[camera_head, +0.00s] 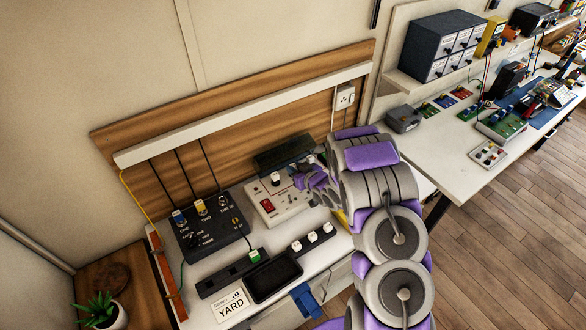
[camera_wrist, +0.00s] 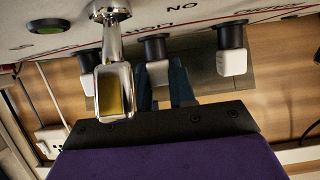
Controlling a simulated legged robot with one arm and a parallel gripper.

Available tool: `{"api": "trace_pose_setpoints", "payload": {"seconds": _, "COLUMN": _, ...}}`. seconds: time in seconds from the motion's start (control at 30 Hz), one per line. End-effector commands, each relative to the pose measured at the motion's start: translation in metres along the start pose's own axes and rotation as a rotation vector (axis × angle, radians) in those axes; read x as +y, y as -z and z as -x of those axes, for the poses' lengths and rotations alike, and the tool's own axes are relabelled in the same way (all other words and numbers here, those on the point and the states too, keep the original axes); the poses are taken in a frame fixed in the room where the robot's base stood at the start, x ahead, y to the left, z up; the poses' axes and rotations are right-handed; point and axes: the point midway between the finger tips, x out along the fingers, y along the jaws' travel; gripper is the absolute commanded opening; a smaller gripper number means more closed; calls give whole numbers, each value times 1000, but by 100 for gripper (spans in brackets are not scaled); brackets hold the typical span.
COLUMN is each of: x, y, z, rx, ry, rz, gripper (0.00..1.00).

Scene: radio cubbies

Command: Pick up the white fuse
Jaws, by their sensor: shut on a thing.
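In the wrist view, a white fuse (camera_wrist: 158,72) with a black collar sits at the face of a pale panel (camera_wrist: 190,14). The dark blue fingers of my gripper (camera_wrist: 163,88) are shut on this fuse, and its lower part lies between them. It appears to be still at its black socket. In the head view, my gripper (camera_head: 314,181) is at the right part of the white panel (camera_head: 272,214) with the red switch, and my arm hides the held fuse there.
Another white fuse (camera_wrist: 232,62) and a metal toggle (camera_wrist: 113,85) flank the held one closely. A black box (camera_head: 205,228) stands left. A plant (camera_head: 100,311) is at lower left.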

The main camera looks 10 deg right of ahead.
Motion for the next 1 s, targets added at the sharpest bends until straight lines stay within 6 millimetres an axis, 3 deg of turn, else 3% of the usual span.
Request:
{"api": "trace_pose_setpoints", "payload": {"seconds": 0.1, "x": 0, "y": 0, "z": 0, "rx": 0, "ry": 0, "rz": 0, "gripper": 0}}
{"api": "trace_pose_setpoints", "payload": {"seconds": 0.4, "x": 0, "y": 1, "z": 1, "rx": 0, "ry": 0, "rz": 0, "gripper": 0}}
{"api": "trace_pose_setpoints", "payload": {"seconds": 0.67, "x": 0, "y": 20, "z": 8, "rx": 0, "ry": 0, "rz": 1, "gripper": 0}}
{"api": "trace_pose_setpoints", "payload": {"seconds": 0.8, "x": 0, "y": 39, "z": 16, "rx": 1, "ry": 1, "rz": 1, "gripper": 0}}
{"api": "trace_pose_setpoints", "payload": {"seconds": 1.0, "x": -6, "y": 24, "z": 42, "rx": -2, "ry": -1, "rz": 0, "gripper": 0}}
